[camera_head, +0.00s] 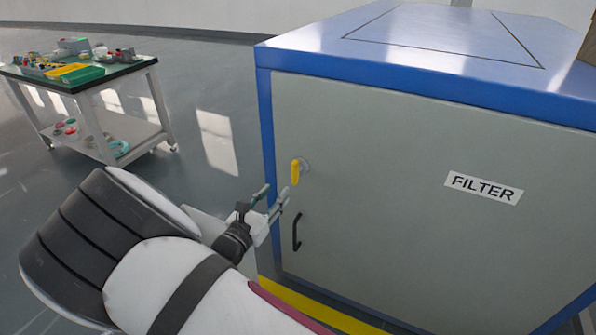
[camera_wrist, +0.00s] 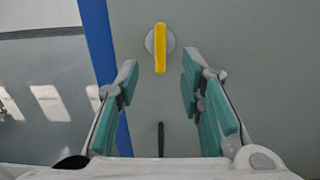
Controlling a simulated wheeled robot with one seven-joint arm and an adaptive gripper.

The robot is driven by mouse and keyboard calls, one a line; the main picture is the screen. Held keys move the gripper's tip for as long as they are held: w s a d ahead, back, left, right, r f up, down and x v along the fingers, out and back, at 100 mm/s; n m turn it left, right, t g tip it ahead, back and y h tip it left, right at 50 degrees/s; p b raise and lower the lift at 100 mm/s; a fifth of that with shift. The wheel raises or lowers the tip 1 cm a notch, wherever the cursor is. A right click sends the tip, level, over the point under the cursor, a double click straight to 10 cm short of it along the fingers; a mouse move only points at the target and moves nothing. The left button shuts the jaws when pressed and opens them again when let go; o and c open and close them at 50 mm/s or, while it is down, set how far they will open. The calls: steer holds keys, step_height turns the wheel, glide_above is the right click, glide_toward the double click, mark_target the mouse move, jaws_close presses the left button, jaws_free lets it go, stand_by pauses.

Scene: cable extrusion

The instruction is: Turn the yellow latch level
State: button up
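The yellow latch (camera_head: 295,171) stands upright on a round grey mount on the front door of the blue and grey cabinet (camera_head: 380,200). In the wrist view the yellow latch (camera_wrist: 160,48) is also vertical, ahead of the gap between my fingers. My gripper (camera_head: 275,198) is in front of the cabinet, just below and to the left of the latch in the head view. In the wrist view my gripper (camera_wrist: 158,82) has its two green-padded fingers wide apart with nothing between them. The fingers do not appear to touch the latch.
A black door handle (camera_head: 297,232) is below the latch; it also shows in the wrist view (camera_wrist: 161,139). A FILTER label (camera_head: 484,187) is on the door. A workbench (camera_head: 85,85) with tools and parts stands at the back left. The floor between is clear.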

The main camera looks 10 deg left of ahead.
mark_target(293, 172)
steer(key=b+x, duration=0.1)
steer(key=x, duration=1.1)
steer(key=shift+w+b, duration=0.15)
steer(key=shift+b, duration=0.15)
jaws_close()
